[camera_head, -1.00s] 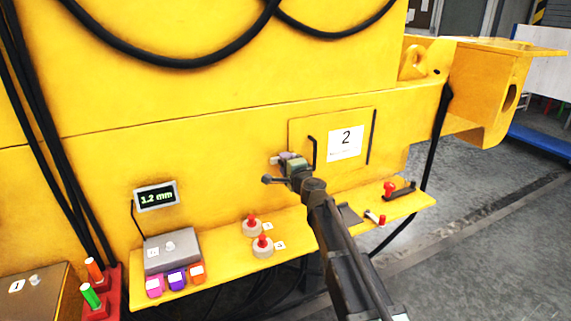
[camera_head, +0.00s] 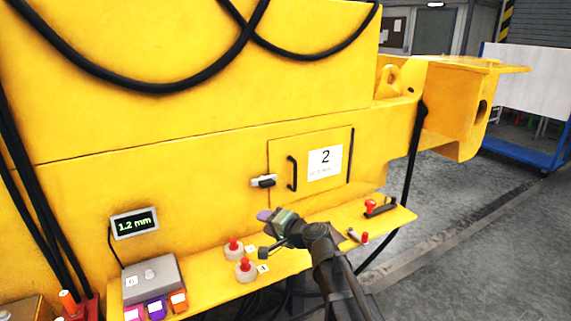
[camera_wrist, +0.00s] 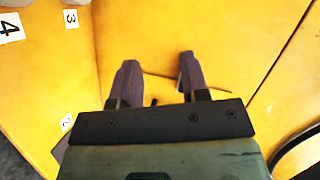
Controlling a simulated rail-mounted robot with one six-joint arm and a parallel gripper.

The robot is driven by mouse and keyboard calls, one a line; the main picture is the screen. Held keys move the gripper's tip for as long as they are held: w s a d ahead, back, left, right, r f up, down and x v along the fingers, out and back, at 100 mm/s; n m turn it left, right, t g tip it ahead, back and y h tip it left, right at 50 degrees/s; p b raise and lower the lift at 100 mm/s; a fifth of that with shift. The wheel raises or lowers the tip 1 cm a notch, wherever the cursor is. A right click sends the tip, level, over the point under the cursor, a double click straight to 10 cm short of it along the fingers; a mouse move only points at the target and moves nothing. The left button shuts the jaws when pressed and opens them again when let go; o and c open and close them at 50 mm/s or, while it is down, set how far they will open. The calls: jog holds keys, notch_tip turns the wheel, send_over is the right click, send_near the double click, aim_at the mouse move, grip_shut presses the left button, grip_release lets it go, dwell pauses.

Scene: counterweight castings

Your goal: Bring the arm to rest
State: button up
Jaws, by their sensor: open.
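My gripper (camera_head: 266,218) hangs over the yellow shelf, in front of and below the latch of door 2. Its arm reaches in from the lower right. In the wrist view my gripper (camera_wrist: 158,78) has two dark fingers set well apart, with only yellow surface between them. It holds nothing. The door marked 2 (camera_head: 310,170) lies flush with the yellow casting, and its latch (camera_head: 263,181) is clear of my fingers.
The yellow shelf (camera_head: 210,272) carries two red-topped knobs (camera_head: 245,267), a grey box (camera_head: 150,280) with coloured blocks, and a red-knobbed lever (camera_head: 371,206) at the right. A 1.2 mm display (camera_head: 135,223) is on the casting. Black cables hang at left and right.

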jog(key=s+d+f+n+g+h, duration=0.2)
jog(key=s+f+n+g, duration=0.25)
jog(key=s, duration=0.25)
jog(key=s+d+f+g+h+p, duration=0.1)
jog(key=s+d+h, duration=0.4)
jog(key=d, duration=0.5)
jog(key=s+d+f+g+h+p, duration=0.1)
jog(key=s+d+f+g+h, duration=0.3)
jog(key=s+d, duration=0.5)
jog(key=shift+s+d+f+g+h, duration=0.35)
jog(key=shift+s+d+f+h, duration=0.05)
jog(key=shift+d+f, duration=0.55)
jog(key=shift+n, duration=0.25)
